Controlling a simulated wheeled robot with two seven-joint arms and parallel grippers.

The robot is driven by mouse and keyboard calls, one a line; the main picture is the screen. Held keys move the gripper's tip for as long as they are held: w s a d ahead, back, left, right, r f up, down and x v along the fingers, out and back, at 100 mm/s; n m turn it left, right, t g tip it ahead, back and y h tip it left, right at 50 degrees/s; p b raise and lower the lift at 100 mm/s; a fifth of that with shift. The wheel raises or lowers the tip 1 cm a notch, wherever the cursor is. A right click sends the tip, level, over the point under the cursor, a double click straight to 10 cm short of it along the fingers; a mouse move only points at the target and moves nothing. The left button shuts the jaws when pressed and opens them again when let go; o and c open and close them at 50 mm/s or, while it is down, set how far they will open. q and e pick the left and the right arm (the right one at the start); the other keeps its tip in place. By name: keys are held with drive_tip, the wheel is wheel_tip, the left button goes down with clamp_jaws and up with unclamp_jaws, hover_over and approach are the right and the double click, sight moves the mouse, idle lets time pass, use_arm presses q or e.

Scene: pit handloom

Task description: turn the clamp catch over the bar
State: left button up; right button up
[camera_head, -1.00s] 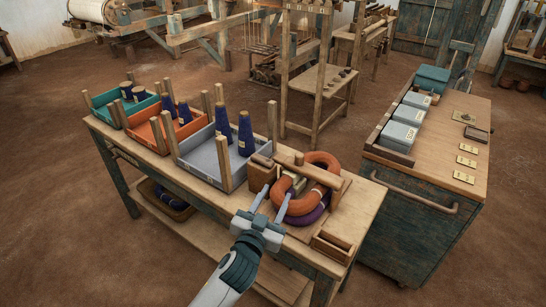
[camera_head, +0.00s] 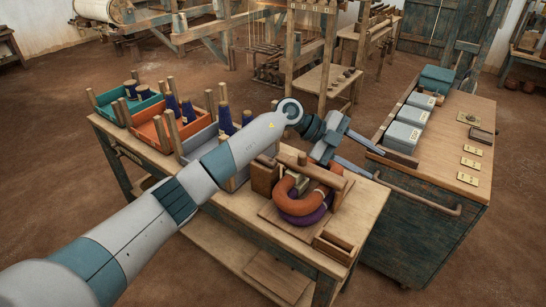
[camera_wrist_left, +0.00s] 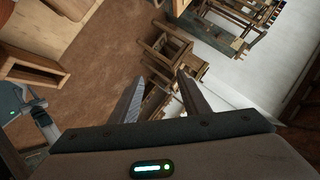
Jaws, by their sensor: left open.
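A wooden clamp stands on the right end of the long bench, with a round wooden bar (camera_head: 328,174) across it. An orange coil (camera_head: 288,189) lies under the bar on top of a purple coil (camera_head: 303,219). A small pale block (camera_head: 297,181) shows inside the orange coil. I cannot clearly make out the catch. My left gripper (camera_head: 376,165) is open and empty, beyond and above the bar's right end, fingers pointing right. In the left wrist view its fingers (camera_wrist_left: 160,80) are apart with nothing between them. My right gripper does not show.
Crates with blue cones stand left of the clamp, the grey crate (camera_head: 198,140) partly behind my left arm. A small open wooden box (camera_head: 334,246) sits at the bench's front right corner. A green cabinet (camera_head: 420,225) with grey boxes (camera_head: 402,136) stands to the right, across a gap.

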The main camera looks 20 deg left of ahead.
use_arm(q)
drive_tip(key=w+a+r+n+y, duration=0.2)
drive_tip(key=a+y, duration=0.2)
drive_tip(key=a, duration=0.5)
drive_tip(key=w+a+r+n+y, duration=0.1)
drive_tip(key=a+r+y, duration=0.2)
drive_tip(key=a, duration=0.6)
drive_tip(key=w+a+r+n+y, duration=0.2)
drive_tip(key=a+y, duration=0.3)
drive_tip(key=a, duration=0.3)
drive_tip(key=shift+w+a+r+n+g+y, duration=0.3)
drive_tip(key=shift+a+r+g, duration=0.1)
drive_tip(key=shift+r, duration=0.2)
drive_tip(key=shift+f, duration=0.2)
drive_tip(key=p, duration=0.2)
approach(272, 161)
wheel_tip(272, 161, down, 7)
drive_tip(key=p, duration=0.3)
drive_tip(key=shift+f, duration=0.7)
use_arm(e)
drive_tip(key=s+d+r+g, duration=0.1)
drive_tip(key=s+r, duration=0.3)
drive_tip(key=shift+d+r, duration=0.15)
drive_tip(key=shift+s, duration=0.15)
